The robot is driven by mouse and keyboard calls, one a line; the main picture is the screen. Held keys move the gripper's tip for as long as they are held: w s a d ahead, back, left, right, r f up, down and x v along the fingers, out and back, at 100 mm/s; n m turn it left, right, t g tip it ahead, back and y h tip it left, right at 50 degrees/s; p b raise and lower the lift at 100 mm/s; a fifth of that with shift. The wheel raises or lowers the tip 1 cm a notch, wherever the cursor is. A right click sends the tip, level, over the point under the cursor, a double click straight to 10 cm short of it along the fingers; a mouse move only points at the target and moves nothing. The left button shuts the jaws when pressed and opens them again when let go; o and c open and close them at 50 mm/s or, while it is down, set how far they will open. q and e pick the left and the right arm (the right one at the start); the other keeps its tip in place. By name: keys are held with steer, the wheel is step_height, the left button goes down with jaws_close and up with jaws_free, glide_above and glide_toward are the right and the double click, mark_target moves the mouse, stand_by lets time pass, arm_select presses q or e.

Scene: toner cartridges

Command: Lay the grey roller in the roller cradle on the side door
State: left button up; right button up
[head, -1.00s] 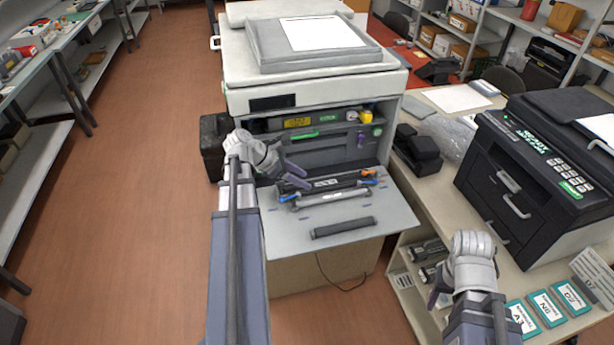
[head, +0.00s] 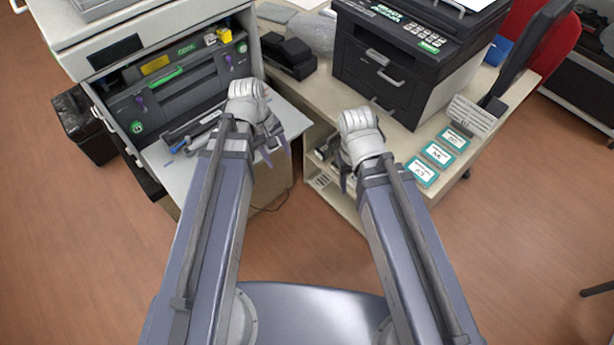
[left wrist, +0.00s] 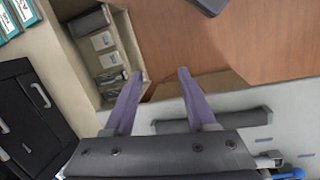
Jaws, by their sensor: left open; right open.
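The side door (head: 172,172) is a pale panel folded out flat from the printer. A long dark grey bar (left wrist: 240,121) lies across it in the left wrist view; I cannot tell whether it is the cradle or a roller. My left gripper (head: 275,152) is open and empty over the door's right edge; in the left wrist view its purple fingers (left wrist: 159,73) are apart. A dark grey roller-like cylinder (left wrist: 88,21) lies in the desk's open shelf. My right gripper (head: 344,183) is open in front of that shelf, its fingers mostly hidden by the hand.
The dark roller unit with a blue end (head: 193,128) lies on the door near the printer (head: 170,85). The desk's open shelf (left wrist: 143,55) also holds pale boxes. A black printer (head: 390,60) and several teal-edged cards (head: 438,154) are on the desk.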

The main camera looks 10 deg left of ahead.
arm_select(q)
steer(key=s+d+m+y, duration=0.4)
steer(key=s+d+m, duration=0.2)
steer(key=d+m, duration=0.3)
steer(key=shift+f+m, duration=0.2)
steer(key=shift+m, duration=1)
steer(key=shift+s, duration=0.1)
